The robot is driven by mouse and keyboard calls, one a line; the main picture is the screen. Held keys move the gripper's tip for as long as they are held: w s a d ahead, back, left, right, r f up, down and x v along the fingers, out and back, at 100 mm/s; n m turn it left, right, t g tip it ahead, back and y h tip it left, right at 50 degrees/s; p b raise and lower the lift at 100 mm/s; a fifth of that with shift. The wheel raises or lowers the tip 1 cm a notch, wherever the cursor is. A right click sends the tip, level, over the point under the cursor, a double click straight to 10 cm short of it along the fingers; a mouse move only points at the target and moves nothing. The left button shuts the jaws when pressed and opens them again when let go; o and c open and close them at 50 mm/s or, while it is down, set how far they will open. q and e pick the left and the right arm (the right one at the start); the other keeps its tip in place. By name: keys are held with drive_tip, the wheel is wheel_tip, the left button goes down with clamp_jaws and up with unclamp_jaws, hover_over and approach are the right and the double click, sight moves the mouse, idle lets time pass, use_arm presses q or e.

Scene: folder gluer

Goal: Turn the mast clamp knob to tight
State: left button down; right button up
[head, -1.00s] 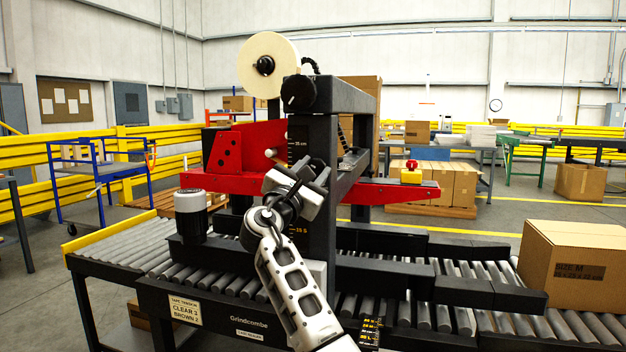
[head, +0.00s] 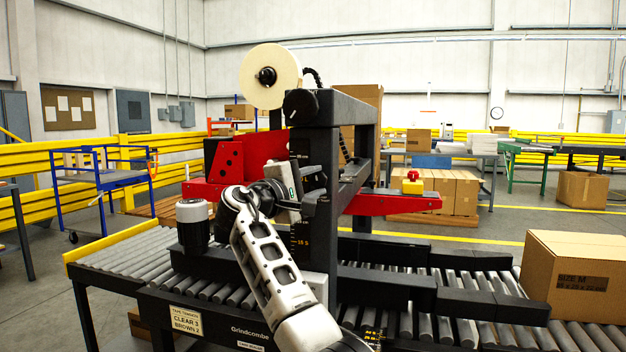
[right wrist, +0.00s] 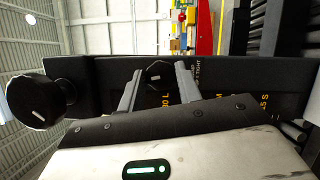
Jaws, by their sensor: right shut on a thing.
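The mast clamp knob (right wrist: 157,75) is a small black knob with a pale pointer mark, on the face of the black mast (head: 312,232). Printing that ends in "TIGHT" sits beside it in the right wrist view. My right gripper (right wrist: 159,80) has one finger on each side of the knob and is shut on it. In the head view, my right gripper (head: 300,186) is against the mast below its top, and it hides the knob. How far the knob is turned I cannot tell exactly. My left gripper is not in view.
A larger black knob (head: 300,107) sits at the mast top; it also shows in the right wrist view (right wrist: 40,102). A red arm with a yellow-and-red stop button (head: 412,182) crosses behind. The roller conveyor (head: 125,262) runs below, with a cardboard box (head: 575,275) at right.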

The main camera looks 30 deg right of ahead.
drive_tip(key=shift+m, duration=0.6)
drive_tip(key=shift+m+y+p, duration=0.3)
drive_tip(key=shift+m+p, duration=0.05)
drive_tip(key=shift+m, duration=0.05)
drive_tip(key=o, duration=1)
drive_tip(key=shift+c, duration=0.2)
drive_tip(key=v, duration=1.6)
drive_tip(key=shift+r+b, duration=0.15)
drive_tip(key=shift+b, duration=0.25)
drive_tip(key=shift+w, duration=0.1)
